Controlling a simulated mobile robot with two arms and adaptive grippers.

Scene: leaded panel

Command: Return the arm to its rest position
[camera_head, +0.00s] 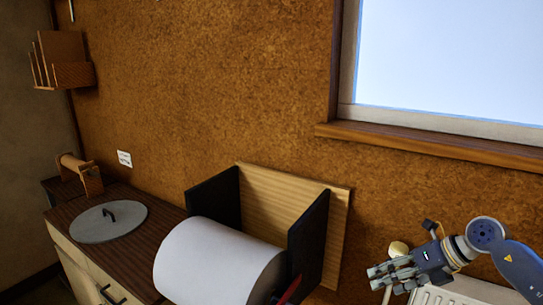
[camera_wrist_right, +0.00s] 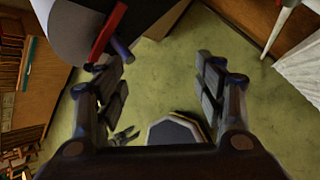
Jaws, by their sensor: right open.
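My right arm comes in from the right edge in the head view. My right gripper (camera_head: 375,278) points left, to the right of the big white roll (camera_head: 220,262) and apart from it. My left gripper is in neither view.
The roll sits in a holder with black side plates (camera_head: 308,238) and a wooden back. A cabinet (camera_head: 165,222) with a round grey lid (camera_head: 110,224) stands left. A pale ribbed object (camera_head: 455,292) lies below my right wrist. A window sill (camera_head: 430,145) is above.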

